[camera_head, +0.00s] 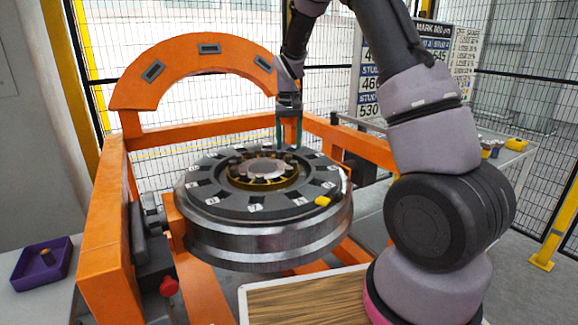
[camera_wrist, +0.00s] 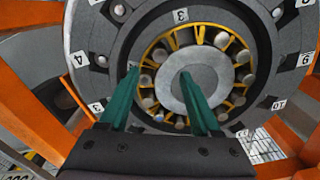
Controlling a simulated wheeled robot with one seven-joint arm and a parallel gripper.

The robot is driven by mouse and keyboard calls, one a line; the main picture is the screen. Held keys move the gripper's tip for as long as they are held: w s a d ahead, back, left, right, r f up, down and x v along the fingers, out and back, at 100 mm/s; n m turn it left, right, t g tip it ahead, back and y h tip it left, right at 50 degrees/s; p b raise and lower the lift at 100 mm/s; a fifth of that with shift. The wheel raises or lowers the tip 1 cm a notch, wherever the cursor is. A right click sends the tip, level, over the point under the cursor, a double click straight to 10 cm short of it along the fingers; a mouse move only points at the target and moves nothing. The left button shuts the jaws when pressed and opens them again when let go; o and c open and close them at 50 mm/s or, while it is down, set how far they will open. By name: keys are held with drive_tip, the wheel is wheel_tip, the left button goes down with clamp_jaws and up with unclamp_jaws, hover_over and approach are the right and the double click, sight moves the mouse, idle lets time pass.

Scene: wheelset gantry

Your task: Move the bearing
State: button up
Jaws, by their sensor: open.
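The bearing, a ring of pale rollers in a yellow cage (camera_head: 263,183), sits in the middle of a large dark metal wheel (camera_head: 270,240) lying flat in an orange frame. In the wrist view the bearing (camera_wrist: 163,50) circles a round grey hub (camera_wrist: 205,80), and numbered tags mark the wheel face. My gripper (camera_head: 289,146) points down above the wheel, near the bearing's far right side. In the wrist view its two green fingers (camera_wrist: 160,78) are apart with nothing held between them, and they hide part of the lower bearing. Whether the fingertips touch anything is unclear.
The orange frame (camera_head: 190,62) arches behind the wheel. A small yellow piece (camera_head: 322,201) lies on the wheel's front right rim. A purple tray (camera_head: 40,264) holds a small brown piece at left. A wooden-topped surface (camera_head: 300,303) is in front. Mesh fencing stands behind.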

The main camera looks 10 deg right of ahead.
sight(289, 167)
wheel_tip(289, 167, down, 8)
drive_tip(key=shift+f, duration=0.25)
clamp_jaws()
idle(1.5)
